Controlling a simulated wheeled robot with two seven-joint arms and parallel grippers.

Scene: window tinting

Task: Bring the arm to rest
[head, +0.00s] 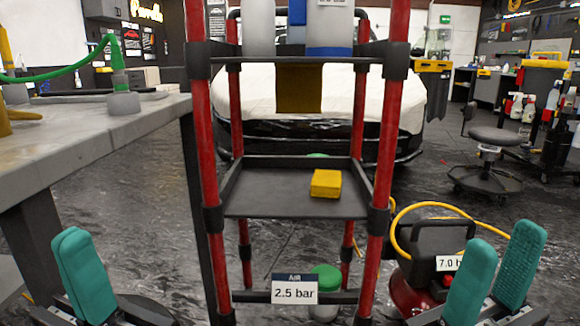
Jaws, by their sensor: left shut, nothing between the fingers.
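My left gripper (73,243) is at the lower left, below the edge of the workbench. Its two teal fingers are pressed together with nothing between them. My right gripper (501,245) is at the lower right. Its two teal fingers stand apart with a clear gap and hold nothing. The bases of both grippers are partly cut off by the bottom edge of the view. Neither gripper appears to touch anything.
A red-posted cart (202,130) stands between my grippers, with a yellow block (326,183) on its middle shelf. A grey workbench (90,130) is at left. A red compressor (435,250) with a yellow hose stands behind my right gripper. A covered car (255,95) and a stool (497,137) are further back.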

